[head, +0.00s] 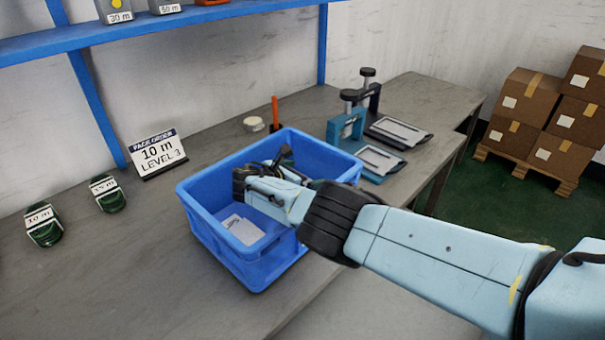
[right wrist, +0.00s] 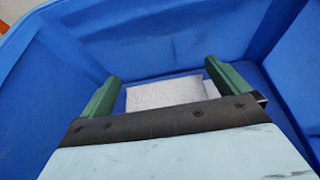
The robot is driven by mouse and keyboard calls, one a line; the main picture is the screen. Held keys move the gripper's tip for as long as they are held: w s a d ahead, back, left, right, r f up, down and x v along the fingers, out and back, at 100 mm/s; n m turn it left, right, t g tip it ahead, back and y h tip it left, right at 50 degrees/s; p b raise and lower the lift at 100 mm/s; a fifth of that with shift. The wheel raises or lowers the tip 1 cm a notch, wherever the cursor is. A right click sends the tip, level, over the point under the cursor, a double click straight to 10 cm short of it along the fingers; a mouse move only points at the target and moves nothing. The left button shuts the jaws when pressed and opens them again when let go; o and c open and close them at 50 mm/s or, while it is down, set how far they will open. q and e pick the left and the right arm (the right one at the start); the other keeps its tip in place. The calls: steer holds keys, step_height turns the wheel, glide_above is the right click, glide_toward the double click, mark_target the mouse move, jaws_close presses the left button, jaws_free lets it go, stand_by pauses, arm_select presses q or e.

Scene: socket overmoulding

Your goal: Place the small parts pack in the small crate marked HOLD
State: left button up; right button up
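A blue crate (head: 222,258) stands on the bench. No HOLD marking shows on the sides I see. Flat white pieces (head: 241,229) lie on its floor; I cannot tell whether one is the small parts pack. My right gripper (head: 262,174) reaches into the crate from the right. In the right wrist view its two green fingers (right wrist: 166,88) are spread apart, with white pieces (right wrist: 165,95) beyond and between them, apparently on the floor and not gripped. My left gripper is not in view.
A pack order sign reading 10 m LEVEL 3 (head: 159,155) and two green-based items (head: 43,226) stand left of the crate. A blue shelf (head: 180,27) overhangs the back left.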

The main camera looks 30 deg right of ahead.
steer(key=shift+r, duration=0.1)
steer(key=shift+r, duration=0.15)
steer(key=shift+r+p, duration=0.45)
steer(key=shift+p, duration=0.2)
steer(key=shift+s+a+r+p, duration=0.15)
steer(key=shift+a+r+p, duration=0.2)
steer(key=shift+a+p, duration=0.25)
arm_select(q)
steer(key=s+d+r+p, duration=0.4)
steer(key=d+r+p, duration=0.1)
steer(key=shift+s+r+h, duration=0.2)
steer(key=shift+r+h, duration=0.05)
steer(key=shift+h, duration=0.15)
arm_select(e)
steer(key=v, duration=1)
steer(key=shift+s+a, duration=0.2)
steer(key=shift+a, duration=0.1)
